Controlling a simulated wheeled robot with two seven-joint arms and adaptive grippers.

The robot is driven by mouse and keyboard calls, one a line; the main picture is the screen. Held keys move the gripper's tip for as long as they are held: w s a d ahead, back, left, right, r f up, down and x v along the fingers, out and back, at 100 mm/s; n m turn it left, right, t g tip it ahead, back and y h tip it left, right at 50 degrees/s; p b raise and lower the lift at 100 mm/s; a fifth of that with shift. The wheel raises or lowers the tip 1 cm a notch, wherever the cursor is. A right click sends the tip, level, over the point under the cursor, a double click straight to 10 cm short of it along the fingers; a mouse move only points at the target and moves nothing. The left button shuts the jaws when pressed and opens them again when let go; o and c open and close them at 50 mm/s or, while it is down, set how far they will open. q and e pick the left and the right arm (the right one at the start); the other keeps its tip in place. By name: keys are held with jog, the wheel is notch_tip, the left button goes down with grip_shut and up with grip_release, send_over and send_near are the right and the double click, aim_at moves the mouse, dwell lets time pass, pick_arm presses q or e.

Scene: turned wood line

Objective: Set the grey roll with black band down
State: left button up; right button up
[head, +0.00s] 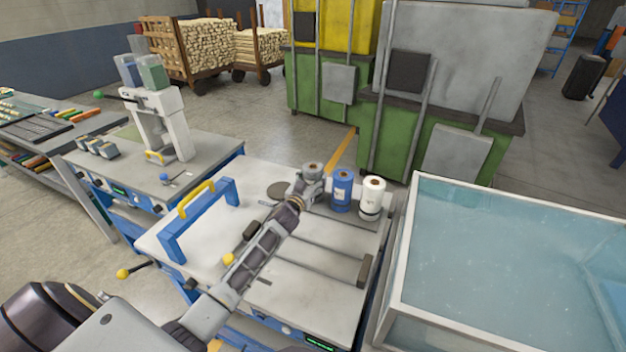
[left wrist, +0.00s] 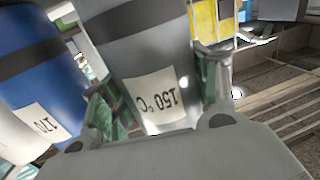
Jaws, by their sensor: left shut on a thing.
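The grey roll with black band (head: 313,171) is upright at the back of the light table, at the left end of a row of rolls. In the left wrist view the grey roll (left wrist: 150,62) carries a dark band and a white label reading 150 °C, upside down. My left gripper (head: 308,188) is shut on it, with one finger on each side of the roll in the left wrist view (left wrist: 160,95). The gripper hides the roll's lower part in the head view, so I cannot tell whether its base touches the surface. My right gripper is not in view.
A blue roll (head: 342,190) stands close right of the grey one, then a white roll (head: 372,198). A flat dark disc (head: 278,190) lies to the left. A blue frame with yellow handle (head: 197,212) stands farther left. A glass-walled water tank (head: 402,262) is at right.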

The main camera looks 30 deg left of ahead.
pick_arm(q)
jog(key=shift+f, duration=0.1)
jog(key=o, duration=1.1)
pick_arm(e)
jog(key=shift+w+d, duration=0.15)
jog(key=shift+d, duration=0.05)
pick_arm(q)
jog(key=shift+s, duration=0.1)
